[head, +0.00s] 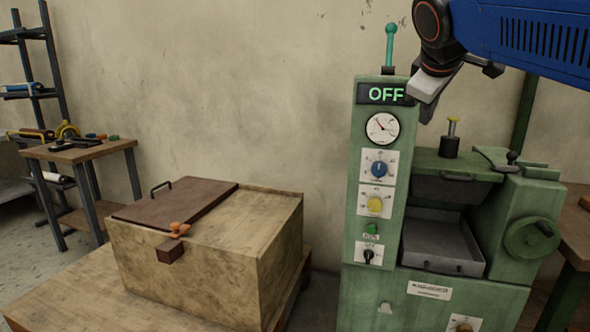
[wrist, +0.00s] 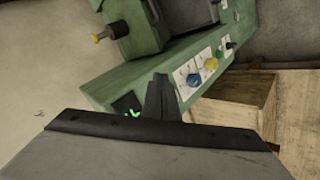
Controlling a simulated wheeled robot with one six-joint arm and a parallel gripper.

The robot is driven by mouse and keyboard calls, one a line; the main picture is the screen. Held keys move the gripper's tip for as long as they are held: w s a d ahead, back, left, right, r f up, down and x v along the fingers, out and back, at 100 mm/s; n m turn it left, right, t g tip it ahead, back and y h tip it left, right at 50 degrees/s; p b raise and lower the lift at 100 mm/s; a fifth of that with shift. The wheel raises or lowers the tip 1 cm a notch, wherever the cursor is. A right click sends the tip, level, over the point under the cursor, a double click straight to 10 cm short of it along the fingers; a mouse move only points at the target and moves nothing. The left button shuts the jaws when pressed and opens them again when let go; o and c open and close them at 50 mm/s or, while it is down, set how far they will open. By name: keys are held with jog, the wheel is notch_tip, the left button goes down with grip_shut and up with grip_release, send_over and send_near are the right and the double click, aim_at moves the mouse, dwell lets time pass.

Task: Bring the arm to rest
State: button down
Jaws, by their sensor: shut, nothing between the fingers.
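My gripper (head: 428,104) hangs at the top right of the head view, in front of the upper part of the green machine (head: 358,200). Its fingers are together with nothing between them. In the wrist view the dark closed fingers (wrist: 160,92) point at the machine's control column. My blue arm link (head: 530,40) reaches in from the upper right corner. The machine's display (head: 384,94) reads OFF, and the gripper's edge is close to it in the picture. I cannot tell whether they touch.
A wooden box (head: 190,270) with a brown lid (head: 175,212) stands on a low table left of the machine. The machine has a teal-handled lever (head: 390,45), knobs, an open tray (head: 440,245) and a handwheel (head: 532,238). A workbench (head: 80,152) and shelf stand far left.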

jog(key=s+f+m+g+y, duration=0.1)
jog(key=s+f+m, duration=0.1)
jog(key=s+f, duration=0.7)
jog(key=s+f+m+g+y, duration=0.1)
jog(key=s+f+m, duration=0.2)
jog(key=s+f, duration=0.5)
jog(key=s+f+m+g+y, duration=0.1)
jog(key=s+f, duration=0.8)
jog(key=f, duration=1.2)
jog(key=shift+s+f+m+g, duration=0.3)
jog(key=shift+m+g, duration=0.3)
jog(key=shift+m, duration=0.4)
